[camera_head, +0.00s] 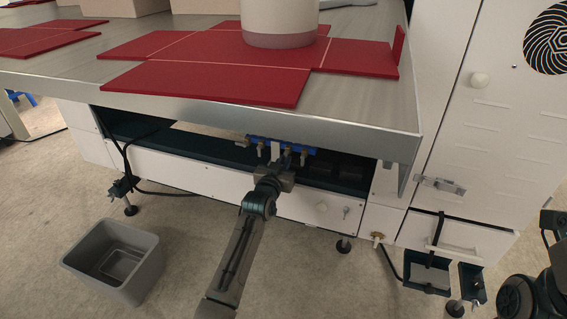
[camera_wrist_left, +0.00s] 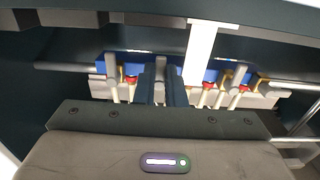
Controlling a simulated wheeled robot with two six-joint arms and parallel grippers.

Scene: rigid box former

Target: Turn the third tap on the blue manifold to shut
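The blue manifold (camera_head: 268,141) sits under the near edge of the metal table in the head view. In the left wrist view the blue manifold (camera_wrist_left: 137,62) runs across the middle, with several taps with pale levers, such as one lever (camera_wrist_left: 131,94) to the left of my fingers. My left gripper (camera_head: 284,160) is at the manifold; in the wrist view its two dark fingers (camera_wrist_left: 162,86) point at it, slightly apart. A grey tap part shows between them; I cannot tell whether they touch it. The fingers hide part of the manifold. My right gripper is out of view.
A white upright strip (camera_wrist_left: 203,52) stands in front of the manifold, right of my fingers. The metal table (camera_head: 345,105) overhangs it, with red flat panels (camera_head: 205,82) on top. A grey bin (camera_head: 115,262) stands on the floor at lower left. A white cabinet (camera_head: 490,130) is at right.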

